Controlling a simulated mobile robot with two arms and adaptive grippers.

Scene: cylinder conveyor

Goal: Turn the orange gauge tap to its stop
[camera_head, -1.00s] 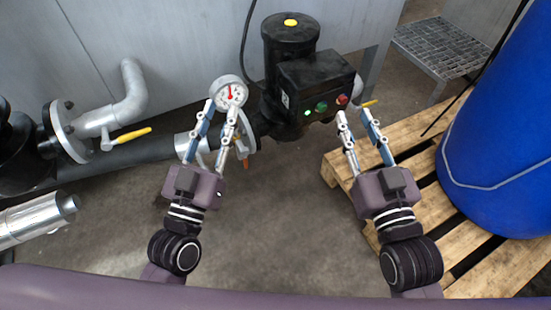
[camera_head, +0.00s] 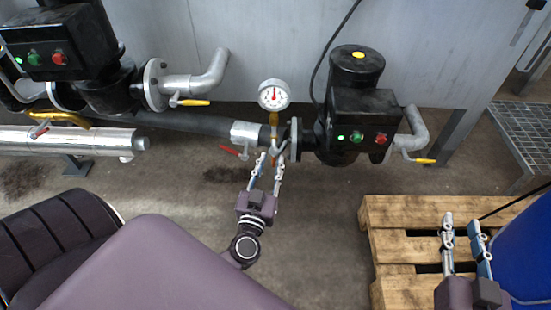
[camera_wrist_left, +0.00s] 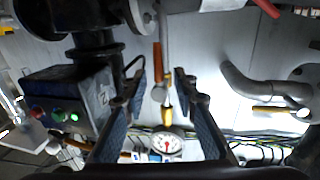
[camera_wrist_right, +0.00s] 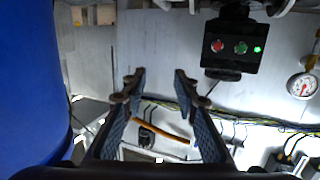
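The white round gauge (camera_head: 273,94) with a red needle stands on a short brass stem (camera_head: 274,118) above the dark pipe. In the left wrist view the gauge (camera_wrist_left: 167,143) is near the bottom, with the orange tap handle (camera_wrist_left: 157,62) further up. My left gripper (camera_head: 270,157) is open just below the gauge fitting. In its wrist view, the orange handle shows between the two spread fingers (camera_wrist_left: 158,85); I cannot tell whether either finger touches it. My right gripper (camera_head: 461,225) is open and empty above the pallet, away from the tap.
A black pump (camera_head: 357,110) with green and red buttons is just right of the gauge. A red-handled tap (camera_head: 231,150) is on the pipe to the left. A wooden pallet (camera_head: 400,215) and blue barrel (camera_head: 530,240) are at the right.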

